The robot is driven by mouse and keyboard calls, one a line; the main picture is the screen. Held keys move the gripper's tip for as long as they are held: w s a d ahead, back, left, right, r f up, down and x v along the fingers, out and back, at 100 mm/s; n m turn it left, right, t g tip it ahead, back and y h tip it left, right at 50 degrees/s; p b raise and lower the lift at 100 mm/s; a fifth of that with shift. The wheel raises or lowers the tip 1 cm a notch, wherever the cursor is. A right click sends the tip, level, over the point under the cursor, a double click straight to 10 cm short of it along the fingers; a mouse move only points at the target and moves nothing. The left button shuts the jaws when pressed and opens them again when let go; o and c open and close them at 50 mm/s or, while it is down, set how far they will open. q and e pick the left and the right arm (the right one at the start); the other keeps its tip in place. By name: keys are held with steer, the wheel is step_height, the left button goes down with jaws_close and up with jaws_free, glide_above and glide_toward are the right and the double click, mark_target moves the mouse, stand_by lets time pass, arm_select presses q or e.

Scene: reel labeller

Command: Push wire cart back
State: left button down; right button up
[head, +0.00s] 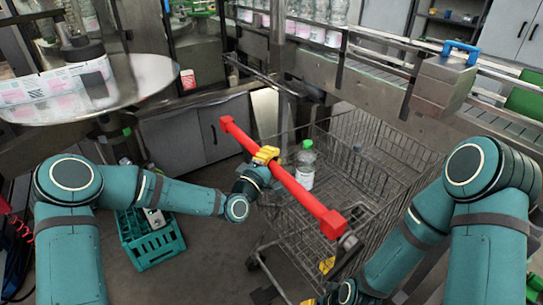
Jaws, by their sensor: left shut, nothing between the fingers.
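The wire cart (372,150) is a grey mesh basket on castors, standing in the middle right under the conveyor's edge. Its red handle bar (290,182) runs diagonally across its near left side. A clear bottle with a green cap and white label (306,172) shows at the cart, just behind the bar. My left gripper (266,154), with yellow fingers, is shut at the upper half of the red bar; it appears to be against the bar, not around it. My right gripper (318,298) is at the bottom edge near the bar's lower end, partly cut off, and its opening is unclear.
A conveyor (386,62) with several bottles crosses the back. A grey box with a blue handle (446,82) stands at the right. A round steel table (140,78) is at the left, and a green crate (150,246) sits on the floor.

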arm_select(q)
steer(key=shift+s+f, duration=0.15)
steer(key=shift+f, duration=0.5)
steer(key=c, duration=0.6)
jaws_free()
steer(key=shift+d+r, duration=0.1)
steer(key=shift+c, duration=0.2)
steer(key=shift+r, duration=0.15)
steer(key=v, duration=1.2)
steer(key=shift+o, duration=0.2)
